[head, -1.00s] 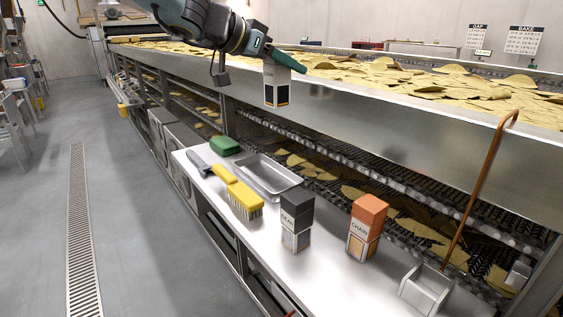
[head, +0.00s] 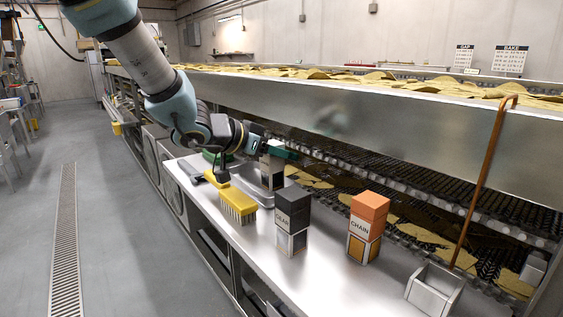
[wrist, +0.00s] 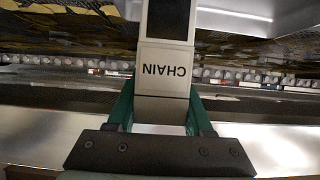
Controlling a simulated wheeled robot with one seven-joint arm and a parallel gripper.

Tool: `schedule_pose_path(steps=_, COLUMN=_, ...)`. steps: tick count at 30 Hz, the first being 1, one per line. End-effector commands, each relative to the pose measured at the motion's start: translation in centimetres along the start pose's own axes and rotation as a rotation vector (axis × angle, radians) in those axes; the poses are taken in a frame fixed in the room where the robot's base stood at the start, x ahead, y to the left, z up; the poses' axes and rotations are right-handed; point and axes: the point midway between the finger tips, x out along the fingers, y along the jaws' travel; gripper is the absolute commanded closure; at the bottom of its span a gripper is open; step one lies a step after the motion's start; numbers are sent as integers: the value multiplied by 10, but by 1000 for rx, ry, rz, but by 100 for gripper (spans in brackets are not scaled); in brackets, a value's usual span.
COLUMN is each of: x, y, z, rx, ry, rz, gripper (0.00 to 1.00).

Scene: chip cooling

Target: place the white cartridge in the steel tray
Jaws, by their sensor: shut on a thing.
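My gripper (head: 277,149) with green fingers is shut on the white cartridge (head: 271,172). In the wrist view the cartridge (wrist: 164,68) sits between the two fingers (wrist: 160,105), its CHAIN label upside down and a dark panel beyond it.
The chip conveyor (head: 400,125) runs behind.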

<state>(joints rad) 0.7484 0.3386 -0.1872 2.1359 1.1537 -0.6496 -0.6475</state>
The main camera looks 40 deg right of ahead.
Motion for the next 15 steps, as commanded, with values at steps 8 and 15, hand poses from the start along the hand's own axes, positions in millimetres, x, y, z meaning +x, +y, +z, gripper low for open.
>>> schedule_pose_path(steps=8, x=6, y=1, z=12, rx=2, ry=2, rz=1, gripper=100)
schedule_pose_path(steps=15, x=8, y=0, z=15, rx=1, ry=1, rz=1, gripper=100)
